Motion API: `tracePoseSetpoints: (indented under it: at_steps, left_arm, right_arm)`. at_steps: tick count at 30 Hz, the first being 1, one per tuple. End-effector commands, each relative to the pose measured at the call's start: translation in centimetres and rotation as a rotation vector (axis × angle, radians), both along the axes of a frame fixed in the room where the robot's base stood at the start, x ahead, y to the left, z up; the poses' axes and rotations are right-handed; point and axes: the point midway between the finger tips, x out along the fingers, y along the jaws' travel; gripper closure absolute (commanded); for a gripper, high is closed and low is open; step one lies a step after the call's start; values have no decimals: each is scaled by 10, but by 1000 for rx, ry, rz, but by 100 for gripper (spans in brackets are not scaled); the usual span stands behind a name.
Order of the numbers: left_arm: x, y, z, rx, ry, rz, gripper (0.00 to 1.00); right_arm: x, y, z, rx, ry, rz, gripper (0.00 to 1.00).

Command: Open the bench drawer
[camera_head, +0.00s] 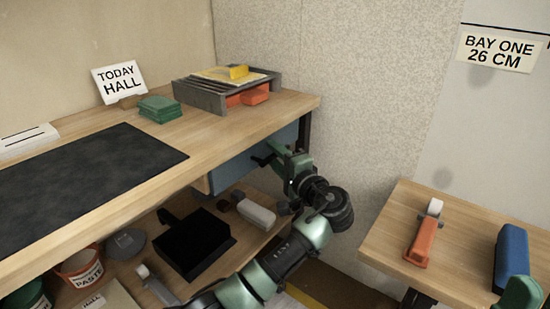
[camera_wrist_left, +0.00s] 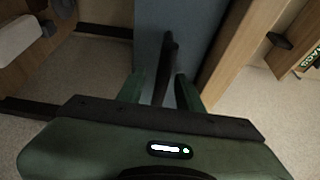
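The bench drawer has a blue-grey front (camera_head: 238,168) under the right end of the wooden bench top; it also shows in the left wrist view (camera_wrist_left: 205,32). I cannot tell whether it stands slightly out. Its dark bar handle (camera_wrist_left: 168,62) stands out from the front. My left gripper (camera_head: 270,155) is at the handle. In the left wrist view my left gripper (camera_wrist_left: 161,92) has its two green fingers apart, one on each side of the handle, with gaps visible. My right gripper is out of view; a green arm part of mine shows at the lower right.
A grey rack (camera_head: 205,97), green blocks (camera_head: 160,108) and a dark mat (camera_head: 85,175) lie on the bench. The lower shelf holds a black tray (camera_head: 195,245) and a paste tub (camera_head: 80,270). A side table (camera_head: 465,240) with an orange-handled tool (camera_head: 422,240) stands right.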

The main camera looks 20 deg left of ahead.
Motion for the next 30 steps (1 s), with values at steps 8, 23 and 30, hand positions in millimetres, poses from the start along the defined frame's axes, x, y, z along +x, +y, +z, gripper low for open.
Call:
tracePoseSetpoints:
  at_steps: [8, 23, 30]
  left_arm:
    - [0, 0, 0, 0, 0, 0, 83]
    - [0, 0, 0, -1, 1, 0, 100]
    - [0, 0, -1, -1, 1, 0, 100]
  right_arm:
    - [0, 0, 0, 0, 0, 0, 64]
    - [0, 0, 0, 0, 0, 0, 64]
    - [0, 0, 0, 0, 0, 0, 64]
